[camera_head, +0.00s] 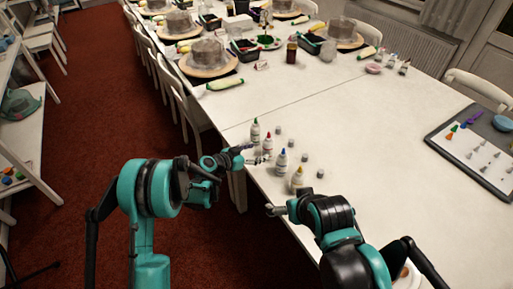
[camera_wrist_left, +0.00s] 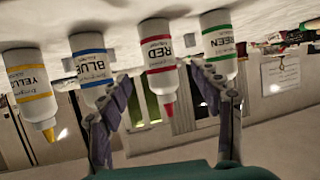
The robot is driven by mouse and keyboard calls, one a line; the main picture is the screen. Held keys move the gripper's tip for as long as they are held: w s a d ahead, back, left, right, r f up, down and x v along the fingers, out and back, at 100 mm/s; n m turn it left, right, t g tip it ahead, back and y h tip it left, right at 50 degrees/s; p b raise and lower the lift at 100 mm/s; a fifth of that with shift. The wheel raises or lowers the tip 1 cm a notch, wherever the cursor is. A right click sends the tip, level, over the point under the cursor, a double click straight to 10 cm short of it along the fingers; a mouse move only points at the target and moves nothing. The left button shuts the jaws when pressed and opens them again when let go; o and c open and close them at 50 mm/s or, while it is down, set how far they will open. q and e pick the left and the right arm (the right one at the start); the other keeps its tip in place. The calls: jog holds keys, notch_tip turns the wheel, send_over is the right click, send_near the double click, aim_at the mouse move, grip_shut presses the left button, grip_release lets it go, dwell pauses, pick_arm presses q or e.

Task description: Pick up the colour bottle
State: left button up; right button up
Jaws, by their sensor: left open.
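Several white colour bottles stand in a row near the table's front edge: green (camera_head: 255,132), red (camera_head: 267,144), blue (camera_head: 281,162) and yellow (camera_head: 297,178). My left gripper (camera_head: 256,154) is open at the near side of the row, pointing at the red bottle. In the left wrist view, which is upside down, the red bottle (camera_wrist_left: 158,50) shows between the open fingers (camera_wrist_left: 163,78). The blue bottle (camera_wrist_left: 92,62), yellow bottle (camera_wrist_left: 30,85) and green bottle (camera_wrist_left: 218,42) stand beside it. Contact is not clear. My right gripper (camera_head: 275,210) is empty, below the yellow bottle in the picture.
Small grey caps (camera_head: 304,157) stand behind the bottles. A dark-edged board (camera_head: 440,141) with coloured pieces lies at the right. Cake turntables (camera_head: 207,68) and tubes fill the far table. The white tabletop (camera_head: 370,120) is clear in the middle. White chairs (camera_head: 187,100) line the left edge.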

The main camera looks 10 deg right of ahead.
aim_at(264, 149)
pick_arm(q)
jog(key=b+x, duration=0.1)
jog(key=x, duration=0.2)
jog(key=shift+a, duration=0.1)
jog(key=b+x, duration=0.2)
jog(key=x, duration=0.2)
jog(key=shift+d+f, duration=0.2)
jog(key=shift+w+d, duration=0.15)
jog(key=shift+d, duration=0.1)
jog(key=shift+r, duration=0.1)
jog(key=c, duration=0.9)
jog(key=shift+c, duration=0.2)
jog(key=shift+o, duration=0.4)
notch_tip(264, 149, up, 10)
jog(key=p, duration=0.4)
